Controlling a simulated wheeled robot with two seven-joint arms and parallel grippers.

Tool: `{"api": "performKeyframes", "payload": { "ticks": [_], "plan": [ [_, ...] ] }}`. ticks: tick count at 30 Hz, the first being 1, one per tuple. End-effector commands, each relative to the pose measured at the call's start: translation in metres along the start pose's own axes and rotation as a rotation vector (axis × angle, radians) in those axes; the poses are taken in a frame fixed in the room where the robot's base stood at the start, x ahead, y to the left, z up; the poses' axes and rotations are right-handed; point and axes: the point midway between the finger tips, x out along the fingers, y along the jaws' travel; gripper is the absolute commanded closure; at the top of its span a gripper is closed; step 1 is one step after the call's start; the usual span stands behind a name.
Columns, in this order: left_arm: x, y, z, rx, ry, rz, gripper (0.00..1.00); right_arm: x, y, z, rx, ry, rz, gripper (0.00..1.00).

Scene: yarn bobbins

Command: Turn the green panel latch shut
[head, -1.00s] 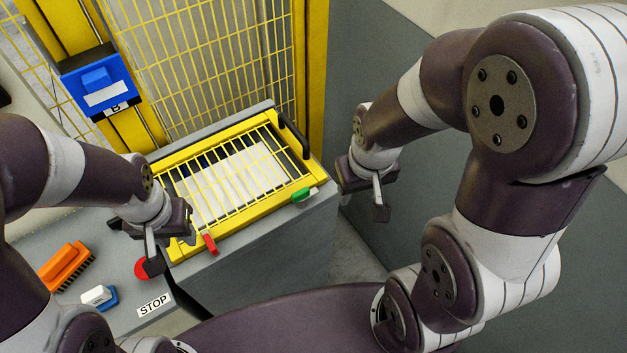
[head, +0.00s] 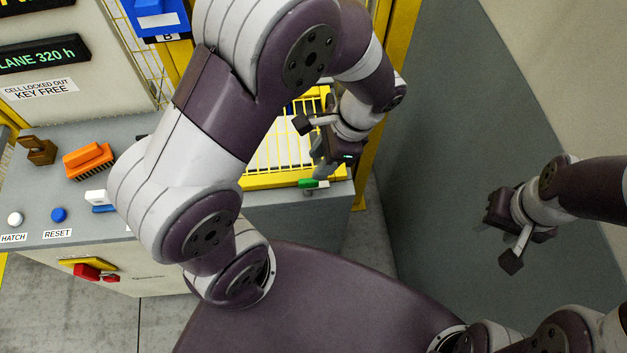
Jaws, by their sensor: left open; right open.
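The green latch (head: 308,184) sits on the front edge of the yellow barred panel (head: 270,181), near its right corner, with its handle lying roughly along that edge. My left gripper (head: 312,145) is open and empty, over the right part of the panel, a little behind and above the latch in the picture. I cannot tell its exact height. My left arm hides the left part of the panel and the red latch. My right gripper (head: 524,248) is open and empty, over the floor to the right, well apart from the panel.
The grey console carries an orange brush (head: 89,160), a brown object (head: 38,150), a white button (head: 14,218) and a blue button (head: 58,214). A blue box (head: 157,18) hangs on the yellow fence post. Floor right of the console is clear.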

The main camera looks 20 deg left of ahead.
Motion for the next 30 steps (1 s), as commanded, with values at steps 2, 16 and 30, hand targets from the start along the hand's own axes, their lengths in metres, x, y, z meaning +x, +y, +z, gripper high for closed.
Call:
{"api": "performKeyframes", "payload": {
  "ticks": [2,16,30],
  "plan": [
    [0.019,0.0,0.001,0.0,-0.004,0.003,0.6,-0.002,0.0,0.0,0.0,-0.001,0.0,0.51],
    [0.078,0.0,-0.001,-0.002,0.003,-0.001,0.6,-0.006,0.0,-0.001,0.0,0.0,0.0,0.51],
    [0.078,0.0,-0.001,-0.002,0.002,-0.001,1.0,-0.006,0.0,-0.001,0.0,0.001,0.0,0.51]
  ]
}}
